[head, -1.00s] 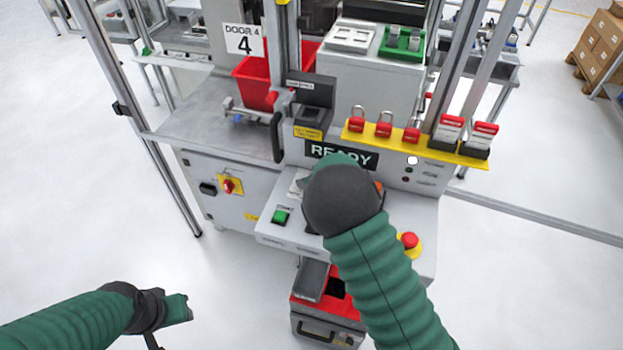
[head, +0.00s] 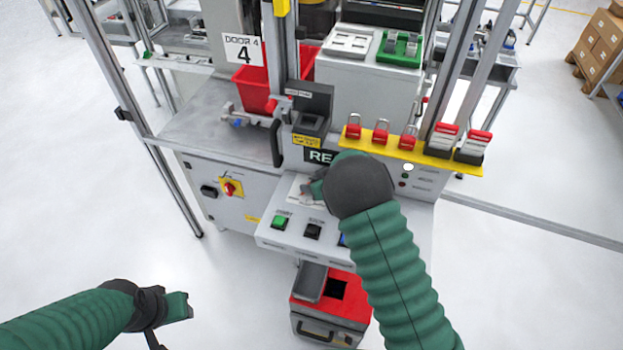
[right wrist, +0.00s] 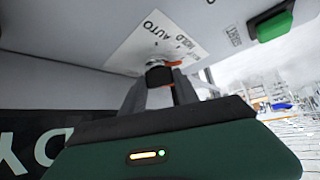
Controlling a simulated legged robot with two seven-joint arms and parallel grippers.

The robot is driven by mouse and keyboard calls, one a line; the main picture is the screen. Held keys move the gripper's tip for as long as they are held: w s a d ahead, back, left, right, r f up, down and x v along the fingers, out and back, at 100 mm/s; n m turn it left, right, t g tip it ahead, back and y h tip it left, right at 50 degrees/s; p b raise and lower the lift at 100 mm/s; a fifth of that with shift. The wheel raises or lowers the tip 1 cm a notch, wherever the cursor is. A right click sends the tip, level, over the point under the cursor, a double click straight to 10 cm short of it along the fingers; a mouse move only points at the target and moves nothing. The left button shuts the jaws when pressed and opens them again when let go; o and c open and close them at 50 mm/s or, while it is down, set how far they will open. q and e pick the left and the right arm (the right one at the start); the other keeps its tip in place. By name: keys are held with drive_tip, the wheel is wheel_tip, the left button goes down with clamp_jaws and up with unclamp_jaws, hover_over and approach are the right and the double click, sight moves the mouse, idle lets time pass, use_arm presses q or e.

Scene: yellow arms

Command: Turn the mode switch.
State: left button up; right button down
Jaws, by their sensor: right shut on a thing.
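The mode switch (right wrist: 158,74) shows in the right wrist view as a dark knob with an orange mark, below a white label plate reading AUTO and HOLD. The orange mark points to the right in that view; which word it lines up with I cannot tell. My right gripper (right wrist: 160,94) is shut on the knob, with a grey finger on each side. In the head view my right gripper (head: 317,189) is at the white plate (head: 296,187) on the sloped panel, and my wrist hides the knob. My left gripper (head: 181,307) is away at lower left, with its jaw gap unclear.
A green button (head: 280,221) and a black button (head: 313,230) sit on the panel, with a blue one (head: 343,240) partly behind my right arm. Padlocks hang on a yellow rail (head: 440,163). A black door handle (head: 277,143) stands left of the READY display, partly covered by my wrist.

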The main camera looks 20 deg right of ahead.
drive_tip(key=p, duration=0.1)
drive_tip(key=n+y+p, duration=0.1)
drive_tip(key=n+g+p, duration=0.1)
drive_tip(key=shift+w+d+r+y, duration=0.1)
drive_tip(key=shift+d+r+y, duration=0.15)
drive_tip(key=shift+r+y, duration=0.15)
drive_tip(key=shift+f+n+p, duration=0.15)
drive_tip(key=shift+n+p, duration=0.25)
drive_tip(key=shift+n, duration=0.2)
drive_tip(key=shift+f+n+g+y, duration=0.15)
drive_tip(key=shift+n+g+y, duration=0.4)
drive_tip(key=shift+n, duration=0.25)
drive_tip(key=shift+w+n+g+y, duration=0.15)
drive_tip(key=shift+n+g+y, duration=0.4)
drive_tip(key=shift+n, duration=0.35)
drive_tip(key=c, duration=1.1)
unclamp_jaws()
drive_tip(key=shift+o, duration=0.9)
drive_tip(key=shift+d, duration=0.1)
